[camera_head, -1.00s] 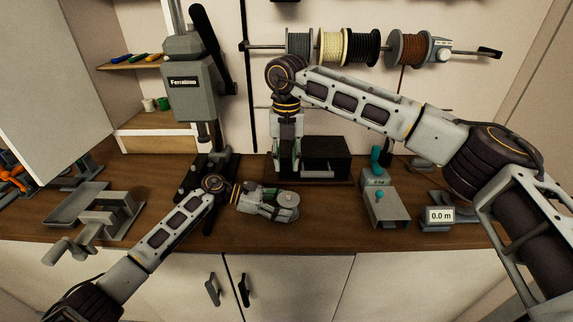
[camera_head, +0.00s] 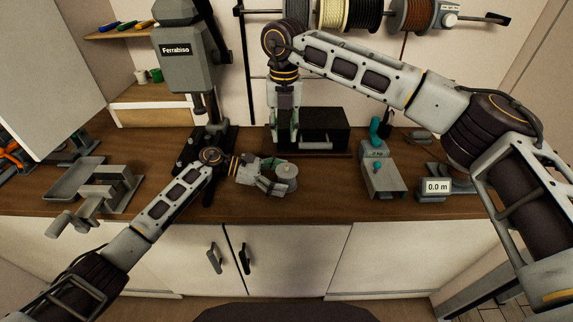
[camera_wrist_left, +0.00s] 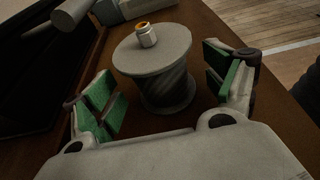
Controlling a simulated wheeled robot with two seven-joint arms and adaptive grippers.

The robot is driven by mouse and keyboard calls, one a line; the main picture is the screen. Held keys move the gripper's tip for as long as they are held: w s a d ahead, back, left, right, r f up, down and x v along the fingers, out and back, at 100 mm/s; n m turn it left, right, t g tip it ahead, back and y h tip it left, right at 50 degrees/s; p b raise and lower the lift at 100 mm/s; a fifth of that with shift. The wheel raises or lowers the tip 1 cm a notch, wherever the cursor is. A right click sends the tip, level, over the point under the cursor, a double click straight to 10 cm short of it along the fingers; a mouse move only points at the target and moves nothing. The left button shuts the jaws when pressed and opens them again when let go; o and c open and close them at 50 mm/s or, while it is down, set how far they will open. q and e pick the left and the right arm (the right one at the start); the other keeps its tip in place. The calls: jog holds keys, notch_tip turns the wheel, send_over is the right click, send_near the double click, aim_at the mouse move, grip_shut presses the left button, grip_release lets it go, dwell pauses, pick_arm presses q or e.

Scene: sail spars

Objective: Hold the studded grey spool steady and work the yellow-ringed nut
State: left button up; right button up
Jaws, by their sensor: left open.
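The grey spool (camera_wrist_left: 160,90) stands upright on the wooden bench, with a round flat top flange. The nut (camera_wrist_left: 146,36), with its yellow-orange ring, sits on top of that flange. The spool also shows in the head view (camera_head: 287,172), where the nut is too small to make out clearly. My left gripper (camera_head: 275,176) is open around the spool. In the left wrist view its green-padded fingers stand on either side with visible gaps. My right gripper (camera_head: 284,147) points down behind the spool, beside the black box, apart from the nut; its finger opening is unclear.
The black box (camera_head: 325,128) stands behind the spool. A grey drill press (camera_head: 183,60) is at the left. A grey stand with a teal knob (camera_head: 380,175) and a "0.0 m" display (camera_head: 437,187) are to the right. The bench's front edge is close to the spool.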

pick_arm(q)
jog(key=shift+r, duration=0.1)
jog(key=shift+v, duration=6)
jog(key=shift+s+f, duration=0.2)
